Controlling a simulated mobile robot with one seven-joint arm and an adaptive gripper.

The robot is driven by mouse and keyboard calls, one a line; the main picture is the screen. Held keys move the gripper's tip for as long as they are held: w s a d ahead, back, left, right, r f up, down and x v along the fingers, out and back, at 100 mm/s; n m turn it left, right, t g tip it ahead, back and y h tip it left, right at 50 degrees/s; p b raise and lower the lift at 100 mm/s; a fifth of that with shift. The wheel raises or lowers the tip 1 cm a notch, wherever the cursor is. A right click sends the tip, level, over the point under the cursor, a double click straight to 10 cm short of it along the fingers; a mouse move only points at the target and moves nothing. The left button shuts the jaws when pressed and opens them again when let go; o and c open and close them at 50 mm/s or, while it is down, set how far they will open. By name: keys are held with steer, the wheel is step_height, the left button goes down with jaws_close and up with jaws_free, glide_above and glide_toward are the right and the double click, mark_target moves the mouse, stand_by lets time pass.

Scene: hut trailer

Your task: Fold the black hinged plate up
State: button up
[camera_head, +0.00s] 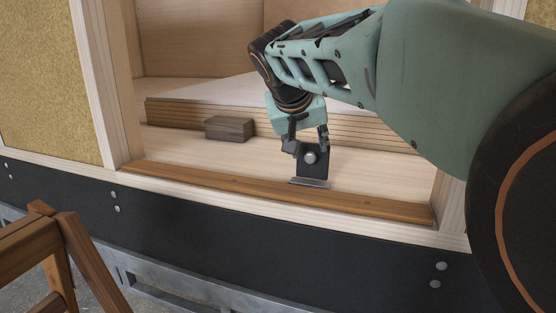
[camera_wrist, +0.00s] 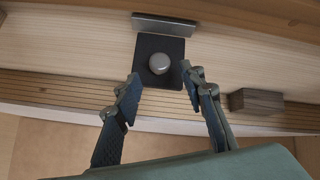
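The black hinged plate (camera_head: 313,172) is on the pale wooden ledge, close to its front wooden trim. A round silver knob (camera_head: 310,158) sits on its face. A metal hinge strip (camera_head: 310,183) runs along the plate's near edge. In the wrist view, my gripper (camera_wrist: 161,76) is open, with one finger on each side of the plate (camera_wrist: 149,44) and nothing between the tips but the view of plate and knob (camera_wrist: 159,63). I see no contact.
A dark wooden block (camera_head: 229,128) lies on the ledge left of the plate; it also shows in the wrist view (camera_wrist: 256,101). A layered wooden step (camera_head: 180,113) rises behind. Window posts (camera_head: 97,85) frame the opening. A wooden chair (camera_head: 60,250) stands at the lower left.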

step_height(320, 180, up, 6)
steer(key=shift+f, duration=0.15)
stand_by(0.4)
